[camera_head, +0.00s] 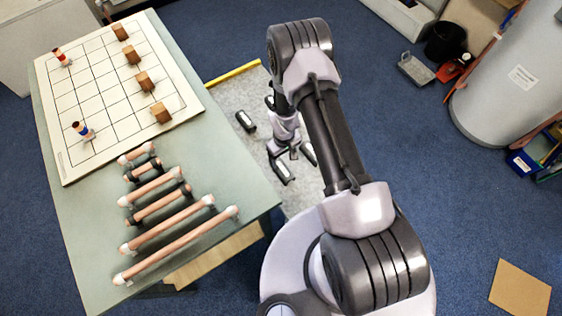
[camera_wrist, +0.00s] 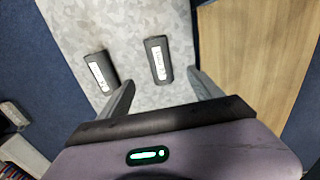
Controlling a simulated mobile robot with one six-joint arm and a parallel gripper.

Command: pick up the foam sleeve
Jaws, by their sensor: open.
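Dark grey foam sleeves with white labels lie on a pale grey speckled mat (camera_head: 262,83) at floor level. One foam sleeve (camera_head: 245,122) lies to the left of my gripper, one (camera_head: 282,172) just in front of it and one (camera_head: 308,153) to its right. My gripper (camera_head: 284,153) points down over the mat, open and empty. In the wrist view, one sleeve (camera_wrist: 158,58) lies in line with the gap between my fingertips (camera_wrist: 160,77). Another sleeve (camera_wrist: 101,71) lies to the left, beyond the left finger. My arm may hide part of the mat.
A green table (camera_head: 220,165) on the left bears copper pipes (camera_head: 175,244) and a gridded board (camera_head: 100,90) with wooden blocks. A wooden panel (camera_wrist: 257,50) lies right of the mat. A grey cylinder (camera_head: 510,90) stands at right. Blue carpet there is mostly clear.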

